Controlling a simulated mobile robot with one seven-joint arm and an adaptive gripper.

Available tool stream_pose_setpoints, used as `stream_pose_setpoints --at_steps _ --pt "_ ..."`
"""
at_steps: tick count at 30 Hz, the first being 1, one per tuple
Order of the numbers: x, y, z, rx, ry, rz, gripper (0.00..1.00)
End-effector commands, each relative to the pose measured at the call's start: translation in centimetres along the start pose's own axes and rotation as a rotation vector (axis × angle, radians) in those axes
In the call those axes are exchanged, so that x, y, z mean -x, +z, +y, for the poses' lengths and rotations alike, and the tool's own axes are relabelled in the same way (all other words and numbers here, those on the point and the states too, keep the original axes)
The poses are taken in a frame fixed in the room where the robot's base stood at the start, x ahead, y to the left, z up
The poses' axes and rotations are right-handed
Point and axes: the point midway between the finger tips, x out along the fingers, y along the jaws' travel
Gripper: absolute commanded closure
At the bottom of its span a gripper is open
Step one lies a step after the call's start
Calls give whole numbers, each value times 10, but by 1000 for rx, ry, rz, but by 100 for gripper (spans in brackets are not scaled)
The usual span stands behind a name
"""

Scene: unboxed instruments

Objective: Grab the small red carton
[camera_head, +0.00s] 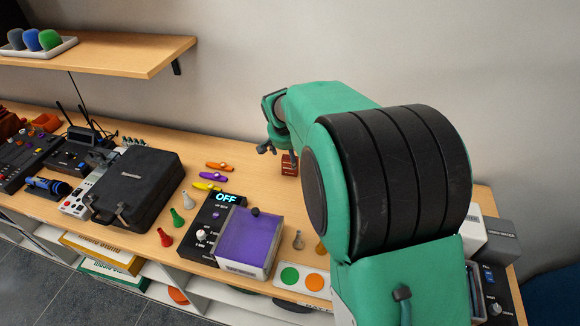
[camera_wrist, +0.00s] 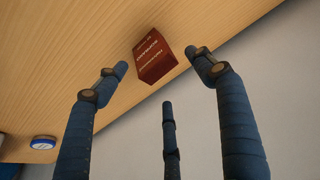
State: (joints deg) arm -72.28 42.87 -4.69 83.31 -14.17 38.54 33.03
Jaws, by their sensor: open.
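The small red carton (camera_wrist: 153,57) sits on the wooden table in the wrist view, just ahead of my fingertips and between the lines of the two outer fingers. It has pale lettering on its side. In the head view the red carton (camera_head: 289,164) is near the back of the table, partly hidden by my arm. My gripper (camera_wrist: 152,68) is open and empty, with fingers spread and the carton apart from them. In the head view my gripper (camera_head: 268,147) is just left of the carton, its fingers small and partly covered.
Orange, purple and yellow kazoo-like items (camera_head: 212,175) lie left of the carton. A black case (camera_head: 135,185) and a purple-topped box (camera_head: 247,240) stand farther left and in front. The wall (camera_head: 240,50) rises behind the table. A blue-and-white round item (camera_wrist: 43,142) shows in the wrist view.

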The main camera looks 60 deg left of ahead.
Motion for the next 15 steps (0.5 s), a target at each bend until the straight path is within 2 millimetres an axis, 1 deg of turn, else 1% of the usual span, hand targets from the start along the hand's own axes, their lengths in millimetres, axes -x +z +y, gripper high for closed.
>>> stream_pose_setpoints --at_steps 4,7,15 --pt "-3 1 0 0 0 -1 31" --pt "-10 2 1 0 1 -2 31" --pt "-39 6 2 0 1 -1 31"
